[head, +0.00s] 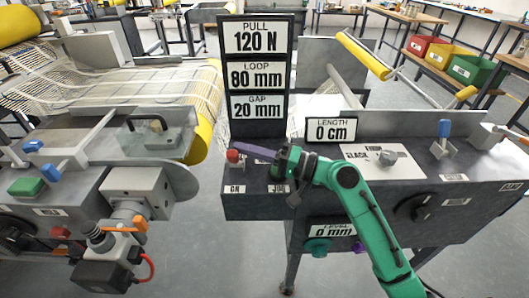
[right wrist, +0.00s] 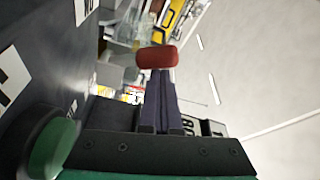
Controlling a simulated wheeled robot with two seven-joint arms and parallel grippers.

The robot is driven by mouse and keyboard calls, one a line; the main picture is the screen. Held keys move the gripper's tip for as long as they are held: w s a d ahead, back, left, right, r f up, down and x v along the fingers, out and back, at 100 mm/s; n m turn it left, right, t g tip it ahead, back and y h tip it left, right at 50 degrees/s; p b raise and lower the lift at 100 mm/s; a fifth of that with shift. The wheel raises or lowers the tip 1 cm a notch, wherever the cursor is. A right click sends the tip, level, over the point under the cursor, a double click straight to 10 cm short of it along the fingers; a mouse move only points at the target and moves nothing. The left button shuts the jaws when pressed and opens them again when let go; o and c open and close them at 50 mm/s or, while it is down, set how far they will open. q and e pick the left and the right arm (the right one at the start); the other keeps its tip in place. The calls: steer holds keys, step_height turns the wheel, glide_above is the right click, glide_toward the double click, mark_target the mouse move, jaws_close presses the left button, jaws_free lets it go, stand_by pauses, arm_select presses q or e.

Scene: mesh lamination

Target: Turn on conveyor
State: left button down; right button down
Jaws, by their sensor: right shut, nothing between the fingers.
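The grey control cabinet (head: 420,190) stands at the right, with a row of small labels along its front edge. A red knob (head: 233,155) is at its left end. My right gripper (head: 240,149) reaches in from the right, its dark fingers shut and empty, tips at the red knob. In the right wrist view the red knob (right wrist: 157,57) shows just beyond the closed fingertips (right wrist: 160,75); I cannot tell whether they touch. A green round part (right wrist: 52,147) shows at lower left there. My left gripper is not in view.
A display post (head: 257,75) reads PULL 120 N, LOOP 80 mm, GAP 20 mm. A LENGTH sign (head: 331,130) reads 0 cm. The conveyor's mesh web (head: 110,90) runs to a yellow roller (head: 205,125) at left. Open floor lies between the two machines.

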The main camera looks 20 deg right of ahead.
steer(key=b+v, duration=0.4)
steer(key=v, duration=1)
steer(key=shift+s+d, duration=0.25)
